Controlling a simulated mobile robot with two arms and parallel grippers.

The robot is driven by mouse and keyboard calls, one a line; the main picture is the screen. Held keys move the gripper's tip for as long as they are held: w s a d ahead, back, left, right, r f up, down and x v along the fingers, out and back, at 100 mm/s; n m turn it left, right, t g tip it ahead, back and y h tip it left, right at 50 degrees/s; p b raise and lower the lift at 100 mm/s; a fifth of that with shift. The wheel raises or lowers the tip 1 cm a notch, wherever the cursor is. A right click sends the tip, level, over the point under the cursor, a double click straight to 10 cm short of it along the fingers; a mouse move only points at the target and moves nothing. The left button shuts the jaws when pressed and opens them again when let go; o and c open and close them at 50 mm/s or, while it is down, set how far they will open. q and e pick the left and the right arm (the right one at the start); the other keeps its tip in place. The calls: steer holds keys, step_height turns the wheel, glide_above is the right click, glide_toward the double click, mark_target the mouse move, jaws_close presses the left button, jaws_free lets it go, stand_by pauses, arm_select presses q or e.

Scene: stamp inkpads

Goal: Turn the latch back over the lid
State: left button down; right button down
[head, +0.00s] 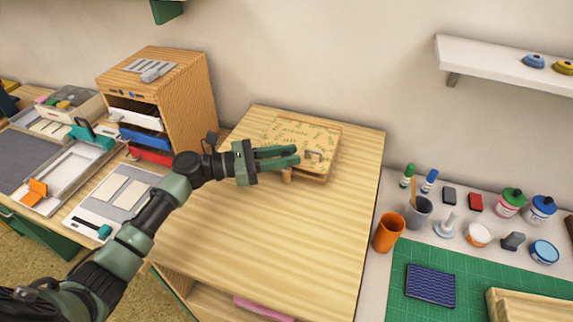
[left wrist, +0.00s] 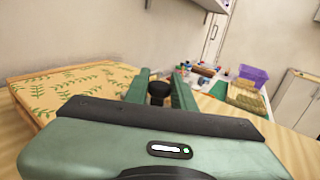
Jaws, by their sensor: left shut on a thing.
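A shallow wooden box with a leaf-patterned lid (head: 300,133) stands at the back of the wooden table; the lid lies flat. The lid also shows in the left wrist view (left wrist: 75,88). My left gripper (head: 297,155) reaches in from the left over the box's front part. Its green fingers are shut on a dark round knob (left wrist: 159,91), seen between them in the left wrist view; it seems to belong to the latch, mostly hidden. A small light-coloured fitting (head: 315,156) sits just right of the fingertips. A small wooden block (head: 287,175) shows below them. My right gripper is not in view.
The wooden table (head: 290,240) is clear in front of the box. An orange cup (head: 388,232) stands off its right edge, near bottles, stamps and a green mat (head: 480,270). A wooden drawer cabinet (head: 185,95) stands left, behind my arm.

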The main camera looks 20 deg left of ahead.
arm_select(q)
steer(key=shift+m+g+h+b, duration=0.7)
steer(key=shift+m+g+b, duration=0.35)
steer(key=shift+g, duration=0.35)
steer(key=c, duration=1.2)
jaws_free()
steer(key=shift+s+a, duration=0.1)
steer(key=shift+a, duration=0.2)
steer(key=b+v, duration=0.2)
steer(key=v, duration=0.5)
steer(key=shift+a, duration=0.1)
